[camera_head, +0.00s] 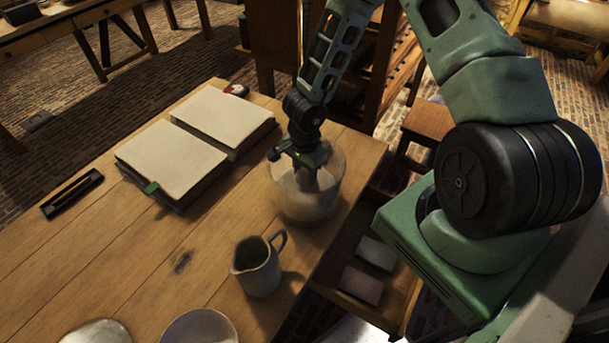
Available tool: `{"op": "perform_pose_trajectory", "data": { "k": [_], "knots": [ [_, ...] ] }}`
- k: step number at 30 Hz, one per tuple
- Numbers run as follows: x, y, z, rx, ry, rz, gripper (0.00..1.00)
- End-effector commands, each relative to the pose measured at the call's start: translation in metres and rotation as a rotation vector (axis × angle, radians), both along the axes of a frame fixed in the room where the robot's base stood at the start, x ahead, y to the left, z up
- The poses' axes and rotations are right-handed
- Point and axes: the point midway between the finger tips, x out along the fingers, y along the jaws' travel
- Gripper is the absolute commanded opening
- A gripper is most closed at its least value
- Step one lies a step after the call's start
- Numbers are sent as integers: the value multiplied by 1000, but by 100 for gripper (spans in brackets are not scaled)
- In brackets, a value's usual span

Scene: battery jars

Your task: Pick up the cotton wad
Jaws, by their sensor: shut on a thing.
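My gripper (304,168) points down into the mouth of a clear glass jar (305,212) near the table's right edge. It is shut on a pale lump that appears to be the cotton wad (307,183), just below the fingers and inside the jar. The jar's glass and the fingers partly hide the wad. I cannot tell whether the wad touches the jar's wall or bottom.
A grey jug (259,270) stands in front of the jar on the wooden table (120,262). A bowl (199,328) and a pale dish (97,333) are at the front. An open drawer (352,308) juts out at right.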

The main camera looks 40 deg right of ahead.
Motion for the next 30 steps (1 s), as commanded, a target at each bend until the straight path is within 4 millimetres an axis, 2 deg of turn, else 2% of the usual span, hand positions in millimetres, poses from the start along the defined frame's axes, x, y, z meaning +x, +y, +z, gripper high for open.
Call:
{"op": "perform_pose_trajectory", "data": {
  "k": [8,11,21,25,30],
  "knots": [
    [1,0,6,-1,-2,1,18],
    [1,-1,20,-2,-3,0,18],
    [0,0,85,-1,-2,-2,18],
    [0,0,97,0,-1,-2,18],
    [0,0,101,0,0,1,18]
  ]
}}
